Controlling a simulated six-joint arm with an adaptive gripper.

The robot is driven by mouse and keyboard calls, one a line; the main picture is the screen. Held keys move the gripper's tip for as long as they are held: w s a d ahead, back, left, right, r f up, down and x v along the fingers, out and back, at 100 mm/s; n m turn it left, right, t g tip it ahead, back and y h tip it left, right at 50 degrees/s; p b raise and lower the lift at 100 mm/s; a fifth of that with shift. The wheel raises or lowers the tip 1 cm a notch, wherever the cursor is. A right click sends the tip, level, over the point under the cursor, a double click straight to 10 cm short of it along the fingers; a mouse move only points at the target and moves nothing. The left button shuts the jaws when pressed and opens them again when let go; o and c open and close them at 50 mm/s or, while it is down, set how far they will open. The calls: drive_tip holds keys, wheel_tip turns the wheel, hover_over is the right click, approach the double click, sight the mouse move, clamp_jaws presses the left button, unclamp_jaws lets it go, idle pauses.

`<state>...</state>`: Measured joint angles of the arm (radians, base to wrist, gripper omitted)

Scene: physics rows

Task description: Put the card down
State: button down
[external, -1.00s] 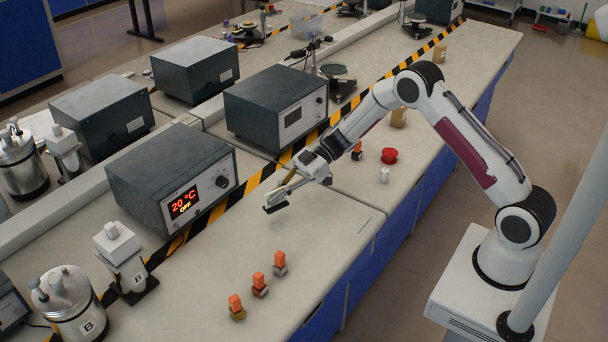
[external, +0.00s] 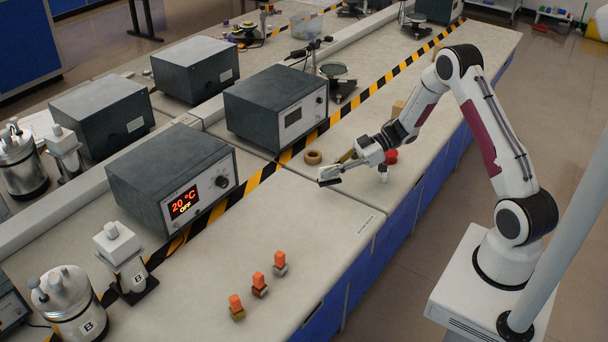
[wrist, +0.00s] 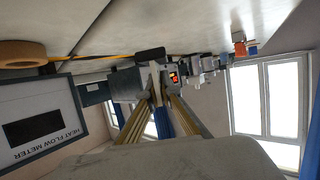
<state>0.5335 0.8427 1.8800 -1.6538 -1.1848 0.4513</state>
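My gripper (external: 330,182) is over the bench, near the seam between two bench sections. In the wrist view its long yellowish fingers converge towards a dark tip (wrist: 150,55), and I cannot tell whether a thin card is between them. A small pale printed strip (external: 367,224), possibly the card or a label, lies flat on the bench by the front edge. It is to the lower right of my gripper and apart from it.
A brown ring (external: 313,157) lies behind my gripper. A red knob (external: 390,156) and a small white piece (external: 383,173) are to its right. Three orange-topped blocks (external: 259,284) stand at the front left.

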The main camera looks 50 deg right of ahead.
drive_tip(key=w+d+r, duration=0.1)
drive_tip(key=w+d, duration=0.4)
drive_tip(key=d, duration=0.3)
drive_tip(key=w+d+r+m+t+h, duration=0.1)
drive_tip(key=w+d+r, duration=0.1)
drive_tip(key=w+d, duration=0.3)
drive_tip(key=w+d+r, duration=0.2)
drive_tip(key=w+d, duration=0.2)
drive_tip(key=d, duration=0.9)
drive_tip(key=shift+w+d+m+t+h, duration=0.25)
drive_tip(key=shift+w+m+t+h, duration=0.05)
drive_tip(key=shift+w+m, duration=0.1)
drive_tip(key=shift+f, duration=3.15)
drive_tip(key=shift+f, duration=1.85)
